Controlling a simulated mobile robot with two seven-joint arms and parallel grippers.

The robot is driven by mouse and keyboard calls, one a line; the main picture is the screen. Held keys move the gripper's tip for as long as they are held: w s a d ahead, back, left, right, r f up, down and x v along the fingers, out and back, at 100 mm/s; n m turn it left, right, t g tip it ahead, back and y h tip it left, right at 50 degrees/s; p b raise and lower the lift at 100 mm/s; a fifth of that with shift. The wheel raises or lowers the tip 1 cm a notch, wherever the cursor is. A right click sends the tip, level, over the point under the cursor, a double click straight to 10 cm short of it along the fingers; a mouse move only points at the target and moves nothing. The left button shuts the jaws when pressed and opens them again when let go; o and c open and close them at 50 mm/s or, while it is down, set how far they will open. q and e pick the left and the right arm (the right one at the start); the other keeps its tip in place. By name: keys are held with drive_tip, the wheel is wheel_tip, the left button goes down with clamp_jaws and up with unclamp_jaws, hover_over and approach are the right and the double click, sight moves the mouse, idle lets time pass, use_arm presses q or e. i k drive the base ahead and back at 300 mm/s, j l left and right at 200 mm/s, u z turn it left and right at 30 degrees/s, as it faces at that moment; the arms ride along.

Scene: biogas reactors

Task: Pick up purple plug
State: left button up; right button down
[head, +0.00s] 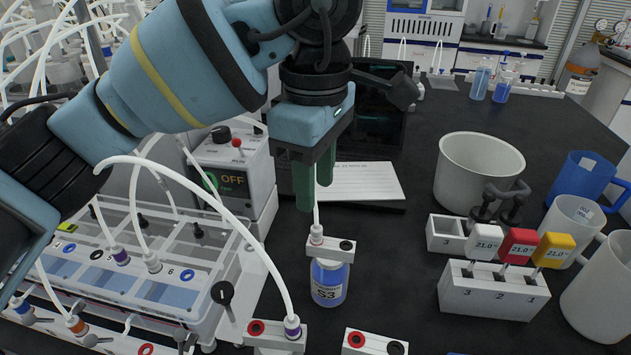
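Another purple plug (121,256) stands on the clear lid of the reactor box at left. My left gripper (315,190) points down above the S3 bottle (329,283), apart from both purple plugs. Its green fingers look close together, and a thin white tube runs down from them to a white plug (316,234) on the bottle's cap block. Whether the fingers grip this tube cannot be told. My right gripper is not in view.
A control box (231,170) reading OFF stands behind the reactor box (150,295). A white pot (478,170), blue mug (580,178) and a rack with coloured tags (494,292) stand at right. The black table is clear between the bottle and the rack.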

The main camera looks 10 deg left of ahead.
sight(292, 325)
drive_tip(key=k, duration=1)
